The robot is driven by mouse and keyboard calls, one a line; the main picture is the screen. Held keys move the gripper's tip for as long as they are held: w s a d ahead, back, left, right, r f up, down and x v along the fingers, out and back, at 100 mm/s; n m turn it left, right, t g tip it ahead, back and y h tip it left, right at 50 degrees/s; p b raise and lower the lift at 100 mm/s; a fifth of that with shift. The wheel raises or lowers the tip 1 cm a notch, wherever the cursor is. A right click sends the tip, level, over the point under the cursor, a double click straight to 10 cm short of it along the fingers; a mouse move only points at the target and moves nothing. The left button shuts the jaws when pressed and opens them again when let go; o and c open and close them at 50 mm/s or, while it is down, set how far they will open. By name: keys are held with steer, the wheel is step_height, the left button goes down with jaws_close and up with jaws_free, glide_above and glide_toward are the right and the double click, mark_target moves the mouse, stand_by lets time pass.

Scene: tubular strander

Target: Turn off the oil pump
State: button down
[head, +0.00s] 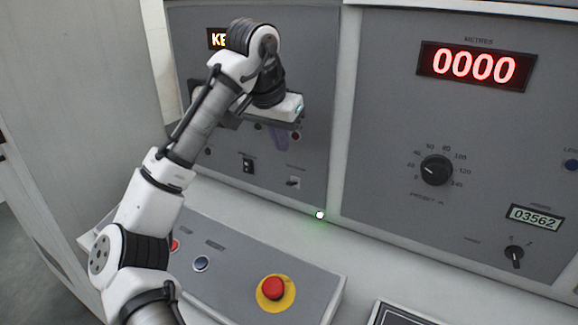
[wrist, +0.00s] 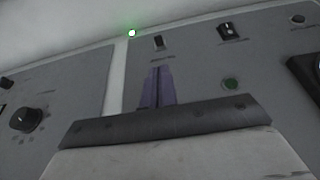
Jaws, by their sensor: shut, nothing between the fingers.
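My gripper (head: 278,138) is in front of the left grey panel (head: 312,110), its purple fingers together and empty. In the wrist view the fingers (wrist: 158,86) point toward a small switch (wrist: 158,42) with a label too blurred to read. In the head view this small lever switch (head: 293,182) is below and slightly right of the fingers, apart from them. I cannot read which control is marked for the oil pump.
A green lamp (head: 319,215) glows at the panel's base. A sloped desk with a red emergency button (head: 273,288) and a blue button (head: 201,263) lies below. The right panel has a preset knob (head: 436,170) and a red 0000 display (head: 476,66).

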mark_target(292, 181)
steer(key=shift+f, duration=0.1)
steer(key=x, duration=0.9)
steer(key=shift+w+d+f, duration=0.1)
steer(key=shift+d+f, duration=0.05)
steer(key=shift+f, duration=0.2)
